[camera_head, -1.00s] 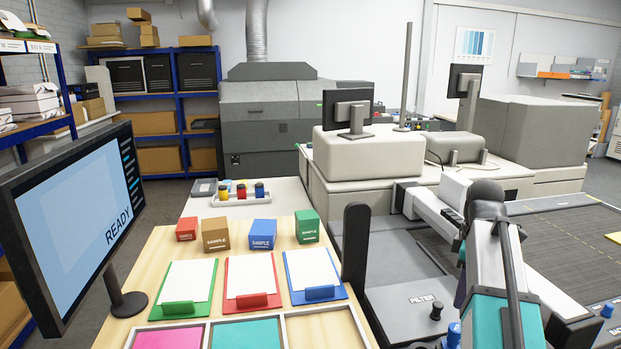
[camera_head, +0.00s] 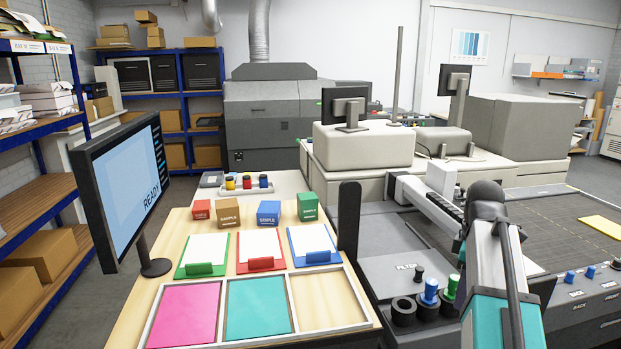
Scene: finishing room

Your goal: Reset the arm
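My arm rises at the right of the head view, with teal and grey links and a dark rounded joint. My gripper is out of view, so what it holds or whether it is open cannot be seen. The arm stands in front of a grey flatbed machine (camera_head: 540,240) with a white gantry.
A wooden table (camera_head: 190,232) at left bears sample boxes, several clipboards and a tray (camera_head: 290,302) with pink and teal sheets. A monitor (camera_head: 130,190) reading READY stands at its left. Knobs (camera_head: 430,290) and a dark post (camera_head: 348,222) stand near the arm. Blue shelves (camera_head: 183,95) line the back.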

